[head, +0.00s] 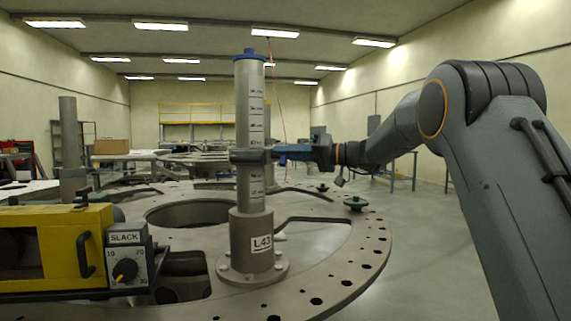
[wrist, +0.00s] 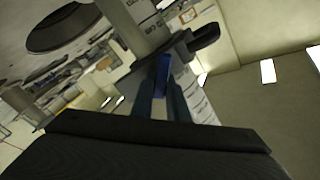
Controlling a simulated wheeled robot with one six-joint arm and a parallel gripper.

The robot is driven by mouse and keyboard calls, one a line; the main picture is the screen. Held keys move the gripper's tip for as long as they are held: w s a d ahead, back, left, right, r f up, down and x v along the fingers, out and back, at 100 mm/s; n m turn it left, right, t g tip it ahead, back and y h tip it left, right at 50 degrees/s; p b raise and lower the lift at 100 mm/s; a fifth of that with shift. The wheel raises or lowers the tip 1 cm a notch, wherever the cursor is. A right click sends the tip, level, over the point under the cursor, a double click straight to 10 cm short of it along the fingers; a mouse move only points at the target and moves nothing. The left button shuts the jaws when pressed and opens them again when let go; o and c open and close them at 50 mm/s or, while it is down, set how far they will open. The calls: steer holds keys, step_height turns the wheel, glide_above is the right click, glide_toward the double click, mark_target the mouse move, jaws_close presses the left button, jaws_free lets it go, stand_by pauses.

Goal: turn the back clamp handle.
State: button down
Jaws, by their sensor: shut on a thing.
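A grey upright post (head: 249,115) with a blue cap and a printed scale stands on the round turret plate (head: 345,262). A dark clamp (head: 243,157) sits around the post at mid height; it also shows in the wrist view (wrist: 178,50). A blue clamp handle (wrist: 162,75) sticks out from the clamp towards my gripper. My gripper (head: 289,152) reaches in from the right, level with the clamp. Its two fingers, seen in the wrist view (wrist: 160,98), are shut on the blue handle. The fingers partly hide the handle.
A yellow unit (head: 75,238) with a SLACK dial (head: 125,270) stands at the front left. The plate has a large round opening and several rim holes. Dark knobs (head: 355,203) stand near its right edge. The floor at right looks clear beside my arm.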

steer(key=m, duration=0.1)
steer(key=m+b, duration=0.1)
steer(key=m, duration=0.1)
steer(key=m+b, duration=0.1)
steer(key=shift+w+d+f+m, duration=0.1)
steer(key=shift+w+f+m, duration=0.2)
steer(key=shift+m, duration=0.1)
steer(key=shift+f+m, duration=0.15)
steer(key=shift+m, duration=1.1)
steer(key=shift+f+m, duration=0.1)
steer(key=shift+m, duration=1.15)
steer(key=c, duration=1.7)
jaws_free()
steer(key=shift+b+v, duration=0.65)
steer(key=shift+v, duration=3.3)
